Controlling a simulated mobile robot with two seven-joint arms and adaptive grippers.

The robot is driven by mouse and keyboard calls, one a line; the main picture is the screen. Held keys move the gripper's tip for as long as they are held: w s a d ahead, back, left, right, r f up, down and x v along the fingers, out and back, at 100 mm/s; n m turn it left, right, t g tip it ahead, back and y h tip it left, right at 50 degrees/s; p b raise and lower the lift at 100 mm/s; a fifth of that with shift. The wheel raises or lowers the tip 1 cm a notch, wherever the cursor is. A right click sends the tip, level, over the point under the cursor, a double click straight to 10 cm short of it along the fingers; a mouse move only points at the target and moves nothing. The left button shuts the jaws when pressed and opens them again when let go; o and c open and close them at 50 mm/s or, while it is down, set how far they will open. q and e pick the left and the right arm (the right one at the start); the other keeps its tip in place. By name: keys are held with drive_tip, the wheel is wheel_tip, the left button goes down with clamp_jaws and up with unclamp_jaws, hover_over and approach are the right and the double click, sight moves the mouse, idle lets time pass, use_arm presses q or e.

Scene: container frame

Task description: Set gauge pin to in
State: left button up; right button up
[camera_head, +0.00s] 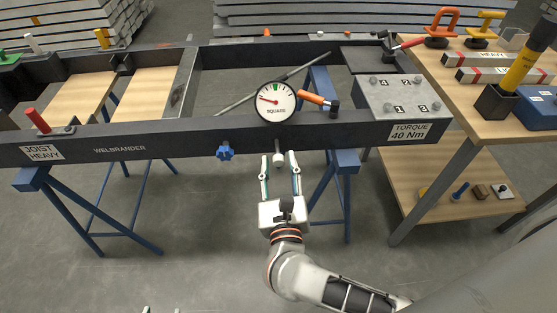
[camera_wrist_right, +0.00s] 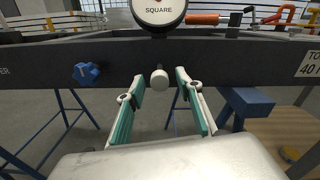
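The gauge (camera_head: 276,101) is a round white dial marked SQUARE on the top edge of the dark steel beam; its lower part also shows in the right wrist view (camera_wrist_right: 159,10). Below it, a pale cylindrical knob, which looks like the gauge pin (camera_wrist_right: 159,80), sticks out of the beam's front face. In the head view the pin (camera_head: 278,158) is small and just ahead of my fingertips. My right gripper (camera_head: 279,165) is open, its two fingers (camera_wrist_right: 158,88) on either side of the pin with gaps. My left gripper is out of view, apart from small tips possibly at the bottom edge.
A blue star knob (camera_head: 225,152) sits on the beam front left of the pin. An orange-handled tool (camera_head: 318,101) lies right of the gauge. Blue trestles (camera_head: 342,162) support the frame (camera_head: 180,139). A wooden workbench (camera_head: 480,128) with tools stands at right.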

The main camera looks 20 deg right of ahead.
sight(278, 151)
drive_tip(key=shift+w+d, duration=0.2)
drive_tip(key=shift+w, duration=0.35)
clamp_jaws()
drive_tip(key=shift+w+d, duration=0.1)
drive_tip(key=shift+w, duration=0.35)
drive_tip(key=shift+b+x, duration=0.35)
drive_tip(key=shift+x, duration=0.65)
unclamp_jaws()
